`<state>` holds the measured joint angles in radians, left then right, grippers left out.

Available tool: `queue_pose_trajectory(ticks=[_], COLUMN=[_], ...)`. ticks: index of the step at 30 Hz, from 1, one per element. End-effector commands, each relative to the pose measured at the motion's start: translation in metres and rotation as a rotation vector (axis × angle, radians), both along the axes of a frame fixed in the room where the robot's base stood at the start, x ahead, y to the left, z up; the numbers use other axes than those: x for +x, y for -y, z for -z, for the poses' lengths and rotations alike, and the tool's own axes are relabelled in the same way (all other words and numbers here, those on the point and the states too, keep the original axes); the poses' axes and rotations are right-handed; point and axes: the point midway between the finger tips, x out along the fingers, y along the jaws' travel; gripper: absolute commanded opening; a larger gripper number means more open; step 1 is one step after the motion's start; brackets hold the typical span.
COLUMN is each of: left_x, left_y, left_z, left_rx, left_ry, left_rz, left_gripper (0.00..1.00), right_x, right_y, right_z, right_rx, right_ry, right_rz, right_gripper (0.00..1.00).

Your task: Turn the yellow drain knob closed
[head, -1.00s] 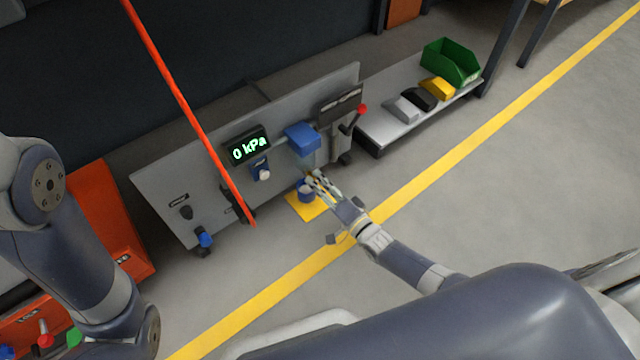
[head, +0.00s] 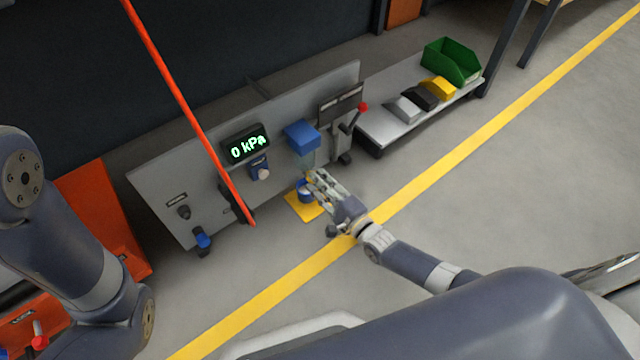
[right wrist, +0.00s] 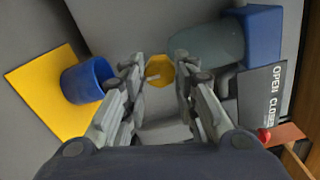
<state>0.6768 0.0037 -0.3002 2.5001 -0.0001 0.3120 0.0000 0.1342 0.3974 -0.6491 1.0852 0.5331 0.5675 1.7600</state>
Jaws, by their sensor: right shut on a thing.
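The yellow drain knob (right wrist: 160,70) shows in the right wrist view between my right fingertips, below a translucent bowl (right wrist: 208,45) with a blue cap (right wrist: 262,35). In the head view the fingers largely hide the knob. My right gripper (head: 315,178) is shut on the knob, and it also shows in the right wrist view (right wrist: 159,72). In the head view the blue cap (head: 302,137) is fixed to the grey panel. My left arm is at the left edge, but its gripper is out of view.
A blue cup (head: 305,186) stands on a yellow mat (head: 301,208) below the knob. The display (head: 246,147) reads 0 kPa. A red-knobbed lever (head: 357,116) is right of the cap. An orange bar (head: 185,108) crosses before the panel. Floor at right is clear.

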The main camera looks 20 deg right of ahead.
Motion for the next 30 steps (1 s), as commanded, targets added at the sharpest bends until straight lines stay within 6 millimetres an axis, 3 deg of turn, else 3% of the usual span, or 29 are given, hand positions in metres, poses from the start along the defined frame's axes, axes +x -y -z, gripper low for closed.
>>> queue_pose_trajectory(ticks=[13, 14, 16, 26, 30], left_x=[0.0, 0.0, 0.001, 0.002, 0.002], left_y=[0.0, 0.0, 0.0, -0.001, -0.001], left_z=[0.0, 0.0, 0.0, 0.001, 0.001], left_rx=[-0.001, -0.001, -0.001, -0.005, -0.004], left_ry=[0.001, 0.001, -0.001, -0.005, -0.003], left_rz=[0.001, 0.001, 0.002, 0.003, 0.002], left_gripper=[0.48, 0.48, 0.48, 0.48, 0.48], right_x=[0.0, 0.0, 0.0, -0.001, -0.01], right_y=[-0.001, -0.001, -0.001, 0.0, 0.004], right_z=[0.0, 0.0, 0.0, 0.0, 0.001], right_rx=[0.014, 0.013, 0.013, 0.01, 0.01], right_ry=[-0.005, -0.005, -0.004, -0.004, -0.006], right_rz=[0.0, 0.0, 0.0, 0.0, 0.001], right_gripper=[0.03, 0.34, 0.48, 0.48, 0.48])
